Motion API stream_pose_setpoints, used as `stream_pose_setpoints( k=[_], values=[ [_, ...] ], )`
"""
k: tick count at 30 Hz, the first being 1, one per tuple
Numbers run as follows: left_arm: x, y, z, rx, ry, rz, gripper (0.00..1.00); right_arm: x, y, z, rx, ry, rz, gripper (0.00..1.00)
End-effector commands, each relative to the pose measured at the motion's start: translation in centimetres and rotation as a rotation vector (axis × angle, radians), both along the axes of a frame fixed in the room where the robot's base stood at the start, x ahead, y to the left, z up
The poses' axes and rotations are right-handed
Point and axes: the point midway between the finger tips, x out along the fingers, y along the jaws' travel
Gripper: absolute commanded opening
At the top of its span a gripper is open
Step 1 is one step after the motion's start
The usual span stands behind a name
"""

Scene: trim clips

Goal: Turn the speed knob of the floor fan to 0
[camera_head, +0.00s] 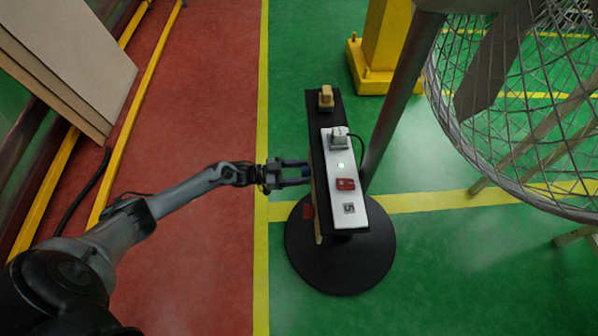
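The floor fan (520,100) is at the right, with a wire cage and a grey pole. Beside the pole, a narrow upright black box with a white control panel (322,155) stands over a round black base (300,255). On its top face are a tan block-like part (326,97), a pale knob-like part (339,138), a green light, a red switch (345,184) and a small grey display (349,208) that seems to read 5. I cannot tell for sure which part is the speed knob. My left gripper (306,172) is open at the box's left side, its fingers apart. My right gripper is out of view.
A yellow post (383,50) with a wide foot stands behind the box. Boards (70,60) and a yellow rail (120,140) are at the left. The red floor between rail and box is clear apart from my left arm.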

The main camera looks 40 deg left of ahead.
Motion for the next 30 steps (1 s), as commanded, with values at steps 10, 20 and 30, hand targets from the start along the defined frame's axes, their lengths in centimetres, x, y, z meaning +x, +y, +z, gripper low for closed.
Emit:
stream_pose_setpoints(
  k=[10, 20, 30],
  values=[
    [0.0, 0.0, 0.0, 0.0, 0.0, 0.0, 0.09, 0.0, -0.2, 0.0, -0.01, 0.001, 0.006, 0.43],
    [0.0, 0.0, 0.1, -0.041, 0.042, 0.001, 0.09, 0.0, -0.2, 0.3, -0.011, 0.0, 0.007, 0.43],
    [0.0, 0.0, 0.2, -0.212, 0.215, 0.002, 0.09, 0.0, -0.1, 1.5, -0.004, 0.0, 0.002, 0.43]
  ],
)
